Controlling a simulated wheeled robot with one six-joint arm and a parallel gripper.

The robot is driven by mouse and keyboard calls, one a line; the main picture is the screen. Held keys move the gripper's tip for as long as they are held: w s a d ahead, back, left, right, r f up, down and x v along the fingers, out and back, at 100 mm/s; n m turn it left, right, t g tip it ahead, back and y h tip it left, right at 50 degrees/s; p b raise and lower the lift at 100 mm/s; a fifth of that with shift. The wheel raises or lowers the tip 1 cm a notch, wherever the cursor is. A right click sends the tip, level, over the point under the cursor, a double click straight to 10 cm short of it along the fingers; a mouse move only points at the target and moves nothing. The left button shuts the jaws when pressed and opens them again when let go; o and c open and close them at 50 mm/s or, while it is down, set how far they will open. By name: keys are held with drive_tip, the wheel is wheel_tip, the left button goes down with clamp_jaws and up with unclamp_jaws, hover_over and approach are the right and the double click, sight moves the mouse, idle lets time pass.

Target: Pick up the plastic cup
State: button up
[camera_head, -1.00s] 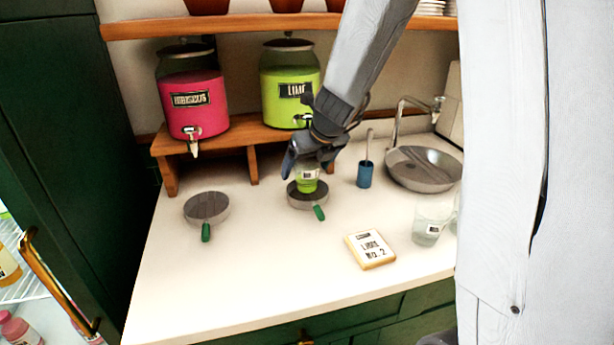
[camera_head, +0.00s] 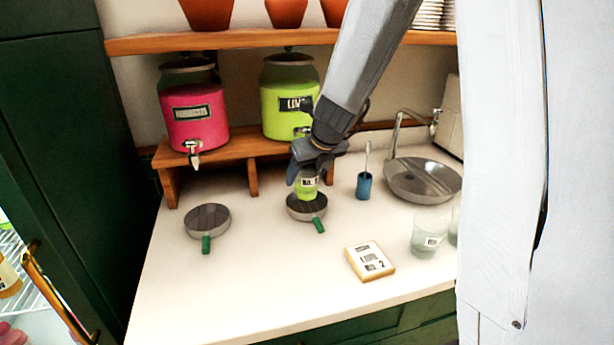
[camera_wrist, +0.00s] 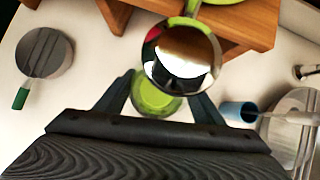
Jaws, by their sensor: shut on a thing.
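The plastic cup (camera_head: 308,183) is clear, has a small label and holds green liquid. It is at the round drip tray with a green handle (camera_head: 319,225), below the lime dispenser (camera_head: 287,95). My gripper (camera_head: 306,176) is shut on the cup from above and behind. In the wrist view the green cup (camera_wrist: 155,98) shows between the two dark fingers of my gripper (camera_wrist: 160,100), partly hidden by a shiny round metal part. I cannot tell whether the cup's base touches the tray.
A pink hibiscus dispenser (camera_head: 194,112) stands left on the wooden riser, with another drip tray (camera_head: 207,220) below it. A blue holder (camera_head: 364,187), a metal sink (camera_head: 423,182), empty cups (camera_head: 430,233) and a sign block (camera_head: 369,261) lie to the right.

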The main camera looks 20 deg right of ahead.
drive_tip(key=shift+r+p, duration=0.4)
drive_tip(key=shift+r, duration=0.55)
drive_tip(key=shift+s+r, duration=0.15)
drive_tip(key=shift+r, duration=0.05)
drive_tip(key=s+d+b, duration=0.1)
drive_tip(key=s+b, duration=0.1)
drive_tip(key=s, duration=0.6)
drive_tip(key=s+d+b, duration=0.2)
drive_tip(key=s+b, duration=0.1)
drive_tip(key=s, duration=0.6)
drive_tip(key=shift+d, duration=0.25)
drive_tip(key=shift+s+f, duration=0.1)
drive_tip(key=shift+s, duration=0.05)
drive_tip(key=shift+s+d, duration=0.1)
idle(1.3)
